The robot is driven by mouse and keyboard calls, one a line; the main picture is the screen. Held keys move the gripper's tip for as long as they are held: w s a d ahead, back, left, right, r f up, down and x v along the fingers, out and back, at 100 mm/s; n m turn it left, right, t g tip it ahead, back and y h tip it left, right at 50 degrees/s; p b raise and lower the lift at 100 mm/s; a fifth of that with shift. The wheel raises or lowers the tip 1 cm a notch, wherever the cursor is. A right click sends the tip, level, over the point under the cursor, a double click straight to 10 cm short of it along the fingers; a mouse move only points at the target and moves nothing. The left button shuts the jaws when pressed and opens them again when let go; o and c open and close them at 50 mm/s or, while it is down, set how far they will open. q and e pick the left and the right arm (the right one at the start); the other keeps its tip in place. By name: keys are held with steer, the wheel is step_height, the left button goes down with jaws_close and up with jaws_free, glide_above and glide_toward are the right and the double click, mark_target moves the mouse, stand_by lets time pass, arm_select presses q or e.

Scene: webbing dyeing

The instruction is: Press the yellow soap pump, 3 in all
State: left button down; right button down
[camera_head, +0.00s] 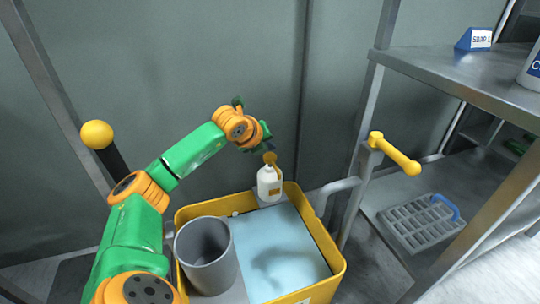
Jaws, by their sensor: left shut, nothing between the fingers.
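The soap pump is a white bottle (269,186) with a yellow pump head (269,158). It stands upright at the back of a yellow-rimmed cart. My left gripper (267,147) is shut and empty, pointing down right above the yellow pump head. I cannot tell whether the fingertips touch the head or hover just over it. The green and orange left arm comes in from the left. My right gripper is not in view.
The yellow cart (328,246) also holds a grey cup (206,255) and a light blue sheet (277,255). A metal shelf (460,75) stands at right, with a blue-and-white sign (474,39) and a grey rack (418,222) below.

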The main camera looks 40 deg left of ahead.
mark_target(269, 157)
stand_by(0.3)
arm_select(q)
steer(key=shift+f+b, duration=0.4)
steer(key=shift+f+b, duration=0.9)
steer(key=shift+f, duration=0.1)
stand_by(0.8)
steer(key=shift+r, duration=0.15)
steer(key=shift+r+p, duration=1.15)
steer(key=shift+r, duration=0.05)
step_height(269, 157, up, 5)
steer(key=p, duration=0.4)
steer(key=shift+r+p, duration=0.15)
steer(key=shift+p, duration=0.2)
